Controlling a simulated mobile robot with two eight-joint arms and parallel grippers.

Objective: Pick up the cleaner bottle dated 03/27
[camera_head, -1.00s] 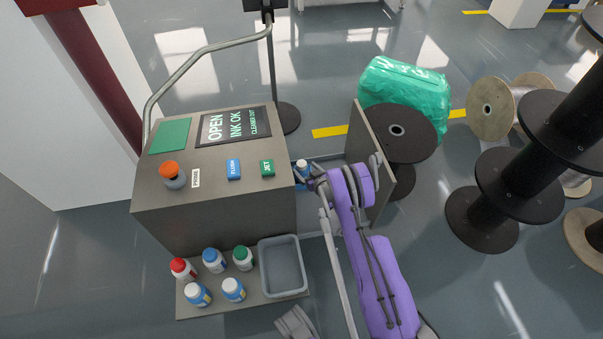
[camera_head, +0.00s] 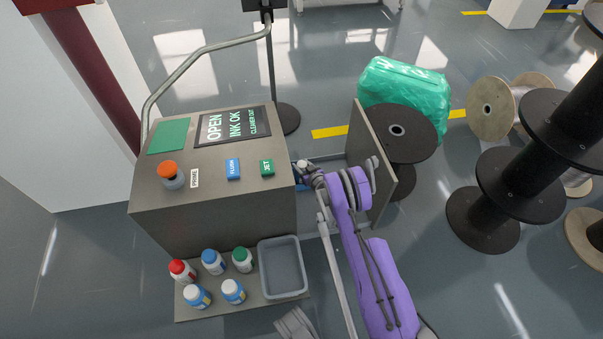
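A bottle with a white cap and some blue showing (camera_head: 300,186) stands at the right side of the grey machine, by the open door. My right gripper (camera_head: 308,172) is at this bottle and hides part of it; whether its fingers are apart or closed on it is too small to tell. Two more white-capped bottles with blue on them stand on the low shelf, one at front left (camera_head: 197,297) and one to its right (camera_head: 233,292). No date can be read on any bottle. My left gripper does not show clearly.
Red-capped (camera_head: 181,271), blue-capped (camera_head: 213,262) and green-capped (camera_head: 242,260) bottles stand behind them, beside a grey bin (camera_head: 302,277). The machine (camera_head: 215,225) and its open door panel (camera_head: 384,190) flank my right gripper. Black spools (camera_head: 399,132) and a green bag (camera_head: 405,88) stand beyond.

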